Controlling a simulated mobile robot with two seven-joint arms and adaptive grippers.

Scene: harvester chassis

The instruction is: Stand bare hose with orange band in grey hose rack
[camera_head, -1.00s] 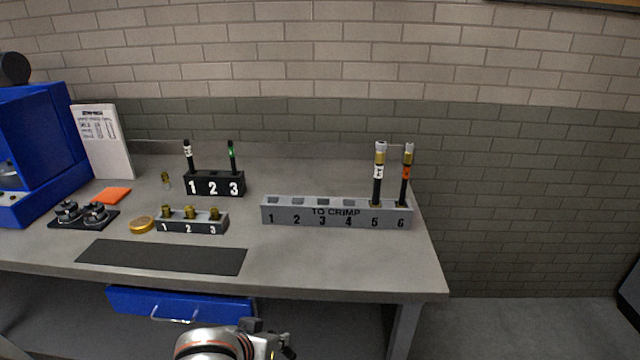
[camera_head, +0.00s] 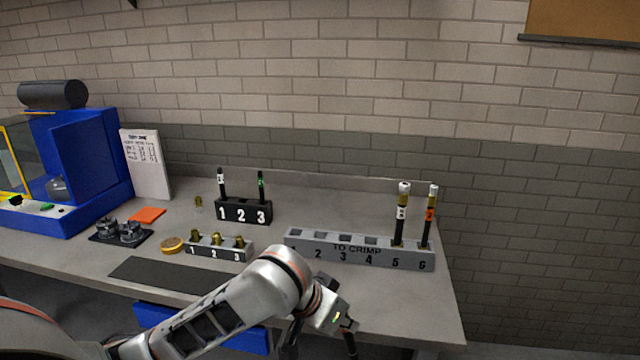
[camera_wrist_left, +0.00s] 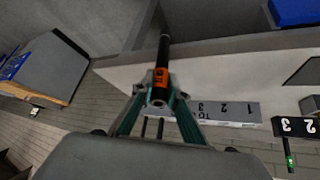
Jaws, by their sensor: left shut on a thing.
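My left gripper (camera_wrist_left: 161,88) is shut on a black hose with an orange band (camera_wrist_left: 161,77), seen in the left wrist view. In the head view my left gripper (camera_head: 322,335) is at the bottom, in front of the bench edge, and the hose is hard to make out there. The grey hose rack (camera_head: 358,250), marked TO CRIMP, stands on the bench beyond the gripper. Its slots 1 to 4 look empty. My right gripper is out of view.
A black rack (camera_head: 243,211) holds a white-banded hose in slot 1 and a green-banded one in slot 3. A small rack of brass fittings (camera_head: 220,250) stands in front of it. A blue machine (camera_head: 85,165) is at left.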

